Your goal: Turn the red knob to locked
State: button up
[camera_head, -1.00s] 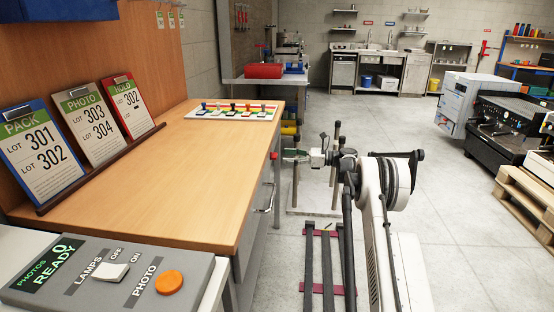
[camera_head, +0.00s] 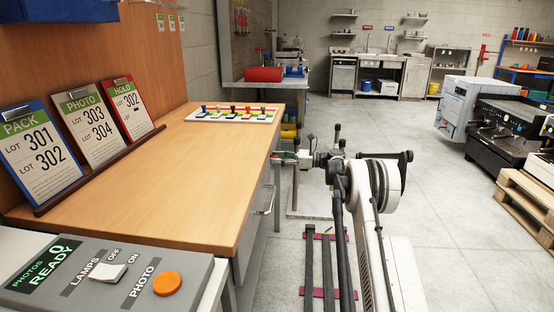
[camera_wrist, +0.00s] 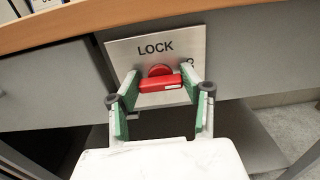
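The red knob (camera_wrist: 160,82) sits on a metal plate (camera_wrist: 122,47) on the bench's front face in the wrist view. Its bar lies nearly level, with a pale mark near its right end. The plate reads LOCK above the knob; a second label at the right is mostly hidden by a finger. My gripper (camera_wrist: 161,80) has its green fingers spread, one beside each end of the bar. I cannot tell whether they touch it. In the head view my gripper (camera_head: 286,158) is at the bench's right side, where the knob is hardly visible.
The wooden bench top (camera_head: 185,165) overhangs the plate. A drawer handle (camera_head: 265,200) sticks out nearby. A grey switch box (camera_head: 120,275) is at the front left. Open floor (camera_head: 430,200) lies to the right of my arm.

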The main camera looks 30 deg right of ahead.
jog(key=shift+c, duration=0.9)
jog(key=shift+n, duration=0.4)
jog(key=n, duration=0.2)
jog(key=shift+n, duration=0.4)
jog(key=n, duration=0.5)
jog(key=shift+s+a+f, duration=0.1)
jog(key=n, duration=0.4)
jog(key=shift+n+p, duration=0.3)
jog(key=shift+n, duration=0.1)
jog(key=shift+f+n, duration=0.15)
jog(key=shift+n, duration=2.15)
